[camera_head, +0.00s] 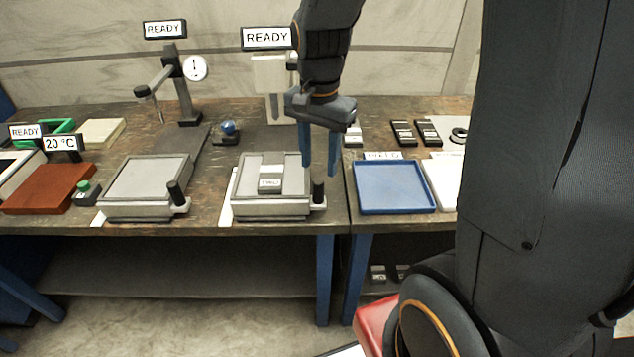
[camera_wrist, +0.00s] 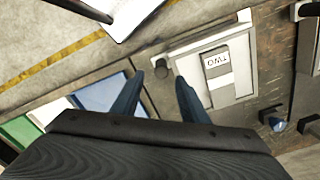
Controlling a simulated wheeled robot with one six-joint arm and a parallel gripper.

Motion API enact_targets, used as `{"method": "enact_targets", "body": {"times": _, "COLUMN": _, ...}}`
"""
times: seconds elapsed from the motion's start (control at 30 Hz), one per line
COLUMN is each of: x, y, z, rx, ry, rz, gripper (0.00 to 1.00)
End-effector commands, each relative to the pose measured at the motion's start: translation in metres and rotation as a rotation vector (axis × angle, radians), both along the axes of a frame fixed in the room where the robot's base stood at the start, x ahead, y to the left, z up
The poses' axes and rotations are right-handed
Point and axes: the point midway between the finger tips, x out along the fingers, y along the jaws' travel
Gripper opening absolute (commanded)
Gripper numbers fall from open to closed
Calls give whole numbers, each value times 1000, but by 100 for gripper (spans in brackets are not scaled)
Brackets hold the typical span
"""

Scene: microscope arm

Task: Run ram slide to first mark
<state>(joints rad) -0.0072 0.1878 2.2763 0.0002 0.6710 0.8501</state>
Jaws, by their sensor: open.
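A grey slide station (camera_head: 240,205) stands near the bench front, with a block marked TWO (camera_head: 270,180) on its plate. A black upright handle (camera_head: 318,192) sits at its front right corner. In the wrist view the station (camera_wrist: 245,75), the block (camera_wrist: 217,66) and the handle (camera_wrist: 161,67) show too. No readable label names the ram slide, and I see no clear travel mark. My gripper (camera_head: 320,168) points down, open and empty, with its blue fingers above the handle. In the wrist view the handle appears between the fingertips (camera_wrist: 158,78); I see no contact.
A similar grey station (camera_head: 148,185) with its own black handle (camera_head: 177,192) stands left, before a dial gauge stand (camera_head: 183,90). A pale press-like column (camera_head: 270,75) under a READY sign (camera_head: 266,38) stands behind. A blue tray (camera_head: 390,188) lies close to the right.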

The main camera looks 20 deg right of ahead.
Motion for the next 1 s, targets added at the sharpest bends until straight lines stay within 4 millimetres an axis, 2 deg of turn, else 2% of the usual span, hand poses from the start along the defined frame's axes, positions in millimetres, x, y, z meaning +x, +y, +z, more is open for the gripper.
{"method": "enact_targets", "body": {"times": 0.17, "x": 5, "y": 0, "z": -6, "rx": 0, "ry": 10, "rz": -63, "gripper": 40}}
{"method": "enact_targets", "body": {"times": 0.6, "x": 4, "y": 0, "z": -64, "rx": 0, "ry": 10, "rz": -60, "gripper": 40}}
{"method": "enact_targets", "body": {"times": 0.8, "x": 4, "y": 0, "z": -76, "rx": 0, "ry": 6, "rz": -60, "gripper": 40}}
{"method": "enact_targets", "body": {"times": 1.0, "x": 5, "y": 0, "z": -77, "rx": 0, "ry": 6, "rz": -60, "gripper": 40}}
